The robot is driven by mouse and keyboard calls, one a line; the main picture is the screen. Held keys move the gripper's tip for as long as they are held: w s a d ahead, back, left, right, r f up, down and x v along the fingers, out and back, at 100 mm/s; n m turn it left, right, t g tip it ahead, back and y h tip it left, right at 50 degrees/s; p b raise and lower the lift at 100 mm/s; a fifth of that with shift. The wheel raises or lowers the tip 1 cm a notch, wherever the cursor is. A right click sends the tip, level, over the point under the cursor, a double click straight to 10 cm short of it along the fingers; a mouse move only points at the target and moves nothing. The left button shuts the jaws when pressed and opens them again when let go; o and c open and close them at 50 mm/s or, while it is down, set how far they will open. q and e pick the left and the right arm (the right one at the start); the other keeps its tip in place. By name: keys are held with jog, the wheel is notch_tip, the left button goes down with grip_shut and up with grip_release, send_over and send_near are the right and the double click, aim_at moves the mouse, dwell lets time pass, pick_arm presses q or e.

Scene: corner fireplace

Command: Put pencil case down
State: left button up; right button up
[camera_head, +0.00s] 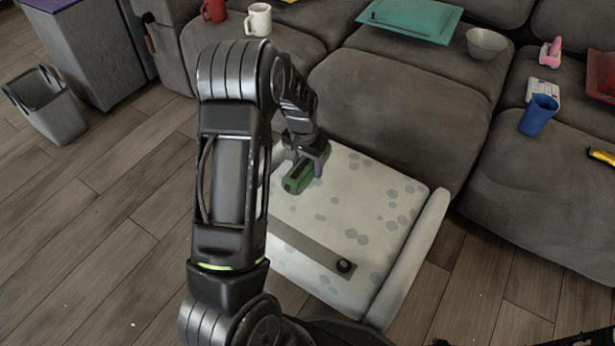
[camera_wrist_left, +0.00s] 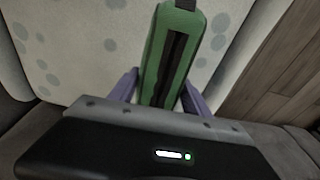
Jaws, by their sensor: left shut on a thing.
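A green pencil case (camera_head: 298,178) with a dark strip along it is at the fingers of my left gripper (camera_head: 318,154). In the left wrist view the pencil case (camera_wrist_left: 168,50) sits between the two purple-grey fingers of the left gripper (camera_wrist_left: 163,92), which are shut on it. The case is over the upper left part of a pale, spotted seat (camera_head: 385,190). I cannot tell whether it touches the seat surface.
A grey strip (camera_head: 300,245) with a dark round object (camera_head: 344,266) lies on the seat. A bin (camera_head: 48,110) stands at left.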

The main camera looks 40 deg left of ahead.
aim_at(306, 163)
pick_arm(q)
notch_tip(306, 163, down, 5)
jog(key=shift+r+b, duration=0.1)
jog(key=shift+b, duration=0.9)
jog(key=shift+f, duration=0.25)
jog(key=o, duration=1.5)
jog(key=shift+o, duration=0.2)
jog(key=shift+r, duration=0.2)
jog(key=r+p, duration=0.1)
jog(key=r, duration=0.3)
jog(key=s+r+p, duration=0.1)
jog(key=r+p, duration=0.1)
jog(key=r, duration=0.2)
jog(key=r+p, duration=0.1)
jog(key=r, duration=0.3)
jog(key=shift+s+d+p, duration=0.1)
jog(key=shift+s+p, duration=0.15)
jog(key=shift+p, duration=0.05)
